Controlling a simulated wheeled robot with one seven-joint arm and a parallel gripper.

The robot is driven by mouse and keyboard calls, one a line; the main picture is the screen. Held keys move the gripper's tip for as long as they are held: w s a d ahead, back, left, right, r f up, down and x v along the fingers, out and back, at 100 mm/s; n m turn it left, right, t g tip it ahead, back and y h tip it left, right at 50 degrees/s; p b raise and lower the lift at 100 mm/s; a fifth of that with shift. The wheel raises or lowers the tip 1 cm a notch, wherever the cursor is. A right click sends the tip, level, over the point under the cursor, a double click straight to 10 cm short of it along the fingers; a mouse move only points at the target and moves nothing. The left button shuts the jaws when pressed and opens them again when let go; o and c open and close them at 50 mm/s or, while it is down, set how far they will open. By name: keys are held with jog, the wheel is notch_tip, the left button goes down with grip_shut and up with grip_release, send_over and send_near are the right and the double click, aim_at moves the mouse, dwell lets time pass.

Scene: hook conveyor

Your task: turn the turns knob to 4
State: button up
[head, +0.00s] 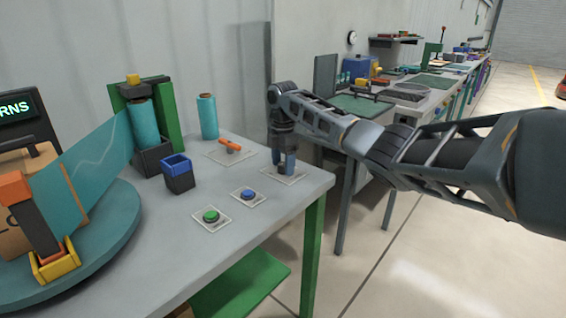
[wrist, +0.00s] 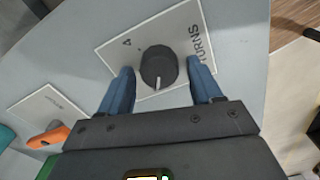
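The turns knob (wrist: 158,66) is a round black knob with a white pointer line, on a white label plate (wrist: 195,25) marked "TURNS" and "4". In the wrist view its pointer is toward the bottom of the picture, away from the printed 4. My gripper (wrist: 161,78) is open, with one blue finger on each side of the knob and a gap on both sides. In the head view my gripper (head: 284,163) points down over the plate (head: 283,177) near the table's right end, and the fingers largely hide the knob.
An orange-handled switch (head: 230,146), a blue button (head: 248,195) and a green button (head: 211,216) sit on nearby plates. A turntable (head: 110,255) with a box and teal film is at left. A dark display (head: 18,108) shows "RNS", partly cut off.

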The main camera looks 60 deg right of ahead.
jog(key=c, duration=0.9)
